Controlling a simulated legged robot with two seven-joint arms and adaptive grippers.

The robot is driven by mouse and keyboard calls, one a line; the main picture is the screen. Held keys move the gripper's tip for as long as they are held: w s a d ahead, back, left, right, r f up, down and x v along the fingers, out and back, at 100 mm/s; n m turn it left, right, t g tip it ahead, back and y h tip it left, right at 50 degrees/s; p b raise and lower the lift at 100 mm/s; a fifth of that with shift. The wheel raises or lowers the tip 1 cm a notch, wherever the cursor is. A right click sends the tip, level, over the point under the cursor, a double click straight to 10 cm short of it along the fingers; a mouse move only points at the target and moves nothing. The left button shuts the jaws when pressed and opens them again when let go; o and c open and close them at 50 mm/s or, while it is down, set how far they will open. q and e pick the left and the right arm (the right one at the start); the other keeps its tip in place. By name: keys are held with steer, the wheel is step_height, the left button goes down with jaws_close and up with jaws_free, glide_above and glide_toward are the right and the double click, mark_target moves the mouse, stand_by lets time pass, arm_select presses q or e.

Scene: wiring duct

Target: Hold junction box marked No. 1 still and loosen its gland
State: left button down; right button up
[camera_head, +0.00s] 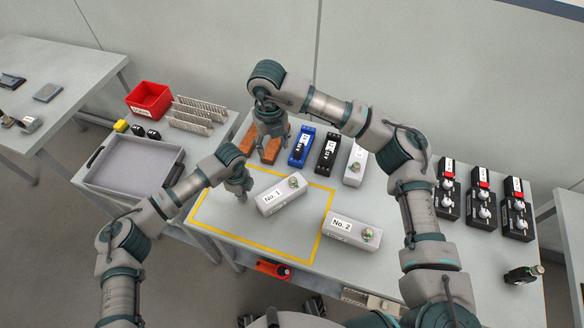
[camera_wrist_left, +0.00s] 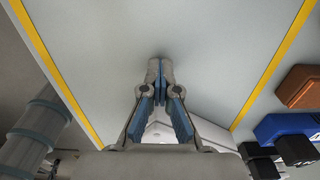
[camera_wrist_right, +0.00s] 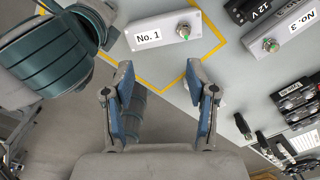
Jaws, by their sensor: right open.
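Junction box No. 1 (camera_head: 271,204) is a pale grey box lying at an angle inside the yellow outline on the table. Its gland (camera_head: 295,181), green and metallic, is on top near the right end. Box and gland (camera_wrist_right: 183,30) also show at the top of the right wrist view. My left gripper (camera_head: 243,197) points down just left of the box. In the left wrist view its fingertips (camera_wrist_left: 160,72) are together, with nothing visible between them. My right gripper (camera_head: 271,158) is above and behind the box, apart from it; its jaws (camera_wrist_right: 160,76) are open and empty.
Box No. 2 (camera_head: 345,240) lies to the right, across the outline. Brown, blue (camera_head: 302,146), black and white modules stand behind. A grey tray (camera_head: 133,187) and red bin (camera_head: 149,101) are on the left table.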

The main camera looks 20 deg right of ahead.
mark_target(293, 180)
steer(key=d+f+m, duration=0.1)
steer(key=f+m, duration=0.1)
steer(key=f, duration=0.3)
steer(key=d+f+m, duration=0.1)
steer(key=d+f, duration=0.1)
steer(key=f, duration=0.3)
steer(key=s+d+f+m, duration=0.1)
steer(key=d+f+m, duration=0.1)
steer(key=f, duration=0.4)
steer(key=shift+d+f+m, duration=0.1)
steer(key=shift+d+m, duration=0.05)
steer(key=shift+m, duration=0.15)
steer(key=shift+d+f, duration=0.1)
steer(key=shift+f, duration=0.45)
jaws_close()
steer(key=n, duration=1.1)
